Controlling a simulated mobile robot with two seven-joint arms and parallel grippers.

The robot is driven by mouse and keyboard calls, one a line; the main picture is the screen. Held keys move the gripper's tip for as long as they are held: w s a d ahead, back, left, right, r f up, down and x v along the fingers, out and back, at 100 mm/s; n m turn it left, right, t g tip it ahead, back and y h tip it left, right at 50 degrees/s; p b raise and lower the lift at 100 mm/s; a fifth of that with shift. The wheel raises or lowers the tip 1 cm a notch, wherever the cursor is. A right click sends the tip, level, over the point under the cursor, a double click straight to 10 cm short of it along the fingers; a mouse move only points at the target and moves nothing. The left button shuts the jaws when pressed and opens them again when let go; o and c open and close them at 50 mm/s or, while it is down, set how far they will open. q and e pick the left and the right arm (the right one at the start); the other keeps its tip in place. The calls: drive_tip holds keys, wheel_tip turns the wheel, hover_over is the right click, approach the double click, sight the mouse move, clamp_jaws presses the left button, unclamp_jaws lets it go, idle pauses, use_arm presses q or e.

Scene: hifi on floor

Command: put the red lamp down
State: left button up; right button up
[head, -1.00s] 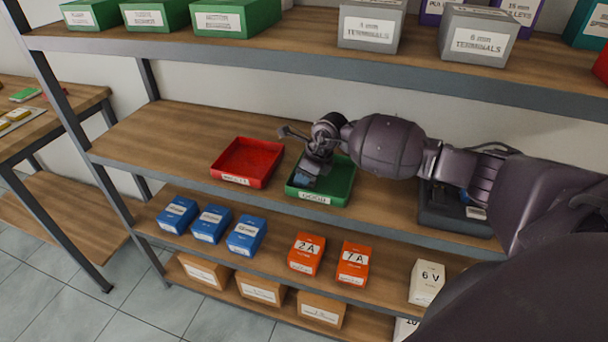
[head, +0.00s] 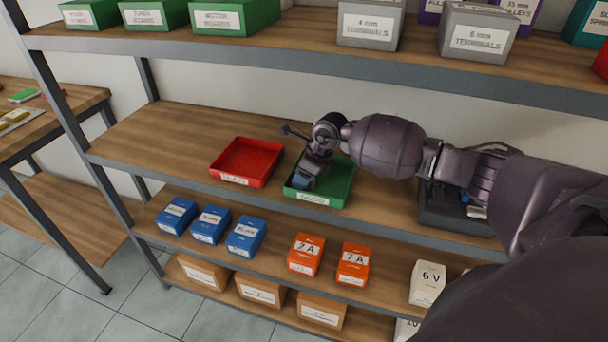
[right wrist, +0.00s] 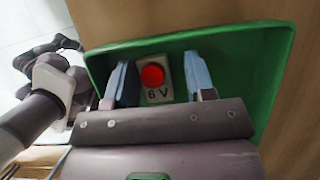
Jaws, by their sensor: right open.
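The red lamp (right wrist: 153,76), a round red top on a pale block marked "6 V", sits inside the green tray (right wrist: 268,75) in the right wrist view. My right gripper (right wrist: 158,62) is open, with one blue-grey finger on each side of the lamp and a visible gap to the right finger. In the head view my right gripper (head: 304,181) reaches down into the green tray (head: 337,190) on the middle shelf. The lamp cannot be made out there. My left gripper is not in view.
A red tray (head: 246,163) stands just left of the green one. A dark tray (head: 447,212) with items is to the right, partly behind my arm. The upper shelf (head: 300,58) is above. The middle shelf's left part (head: 165,140) is free.

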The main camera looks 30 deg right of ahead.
drive_tip(key=shift+s+a+f+g+p, duration=0.2)
drive_tip(key=shift+s+f+g+p, duration=0.1)
drive_tip(key=shift+s+f, duration=0.1)
drive_tip(key=v, duration=1.2)
drive_tip(key=shift+w+r, duration=0.2)
drive_tip(key=shift+r, duration=0.3)
